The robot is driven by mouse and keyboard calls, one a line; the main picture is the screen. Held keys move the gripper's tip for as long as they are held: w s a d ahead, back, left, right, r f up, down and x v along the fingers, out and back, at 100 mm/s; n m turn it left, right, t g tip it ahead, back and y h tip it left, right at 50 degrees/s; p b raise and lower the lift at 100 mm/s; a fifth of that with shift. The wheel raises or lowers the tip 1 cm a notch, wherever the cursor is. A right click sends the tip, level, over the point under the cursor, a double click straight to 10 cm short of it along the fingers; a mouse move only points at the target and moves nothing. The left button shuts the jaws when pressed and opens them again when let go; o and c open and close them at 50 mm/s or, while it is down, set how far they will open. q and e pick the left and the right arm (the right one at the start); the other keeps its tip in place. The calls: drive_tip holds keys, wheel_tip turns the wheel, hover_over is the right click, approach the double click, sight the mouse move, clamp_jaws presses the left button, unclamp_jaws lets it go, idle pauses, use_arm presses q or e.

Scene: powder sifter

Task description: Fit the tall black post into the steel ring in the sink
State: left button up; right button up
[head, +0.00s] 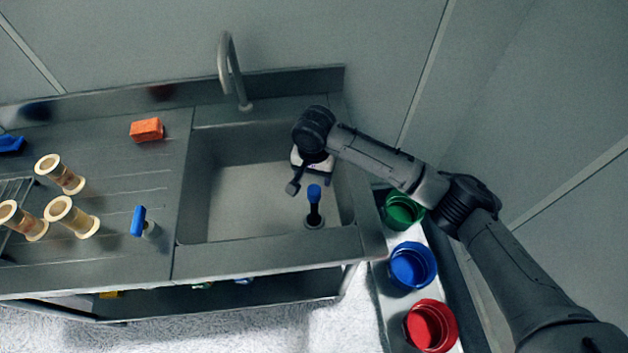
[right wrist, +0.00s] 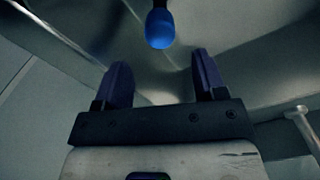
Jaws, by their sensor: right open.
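A black post with a blue tip (head: 314,194) stands roughly upright in the front right part of the steel sink (head: 235,205). Its foot is at a small round base; I cannot tell whether this is the steel ring or whether the post is seated in it. My right gripper (head: 295,187) is over the sink, behind and left of the blue tip. In the right wrist view its two dark fingers (right wrist: 162,72) are open with nothing between them. The blue tip (right wrist: 160,28) shows beyond the fingers, apart from them. My left gripper is not in view.
A faucet (head: 232,70) rises behind the sink. On the left counter are an orange block (head: 147,129), a blue-handled item (head: 138,221) and several pale spool-shaped pieces (head: 71,216). Green (head: 403,210), blue (head: 413,266) and red (head: 431,326) containers stand at right. The sink's left side is clear.

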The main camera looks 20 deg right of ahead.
drive_tip(key=shift+r, duration=1.45)
